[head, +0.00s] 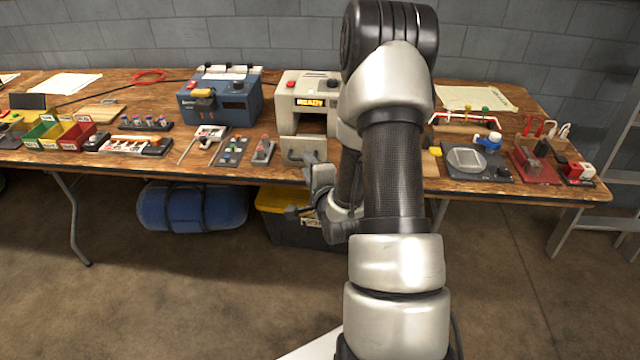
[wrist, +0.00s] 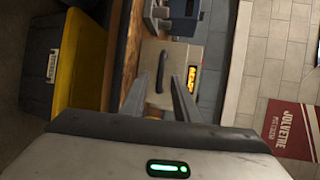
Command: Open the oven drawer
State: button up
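The oven is a beige box (head: 308,90) with a red button and a lit READY display (head: 310,103), standing on the workbench. Its drawer front (head: 289,146) is a pale panel with a dark bar handle, low on the side facing me, with a dark opening visible above it. In the wrist view the drawer front (wrist: 187,53) and handle (wrist: 162,68) appear turned sideways. My gripper (wrist: 159,79) is open, its two fingers apart and pointing at the panel, with the handle seen between them. In the head view my gripper (head: 314,172) is just in front of the drawer; contact cannot be told.
A blue machine (head: 222,98) stands left of the oven. Small tools and trays (head: 235,150) lie left of the drawer on the bench. A black bin with a yellow lid (head: 275,203) and a blue roll (head: 190,207) are underneath. My arm hides the bench right of the oven.

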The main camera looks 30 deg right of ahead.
jog(key=p+v, duration=1.2)
jog(key=v, duration=0.3)
jog(key=shift+w+r, duration=0.1)
jog(key=w+a+r+n+g+y+p, duration=0.15)
jog(key=w+r+n+p, duration=0.25)
jog(key=w+r+n, duration=0.5)
jog(key=s+a+r+n+g+p, duration=0.25)
jog(key=r+n+g, duration=0.2)
jog(key=r, duration=1.05)
jog(key=s+a+r+n+g+p, duration=0.2)
jog(key=s+a+r+n, duration=0.2)
jog(key=s+r, duration=0.4)
jog(key=s+a+r+n+g+y+p, duration=0.1)
jog(key=s+a+r+n+p, duration=0.2)
jog(key=s+a+r, duration=0.3)
jog(key=s+r, duration=0.3)
jog(key=s, duration=0.3)
jog(key=shift+s+a+r+n+g, duration=0.25)
jog(key=shift+s+r+n+g, duration=0.05)
jog(key=shift+r+n+g, duration=0.1)
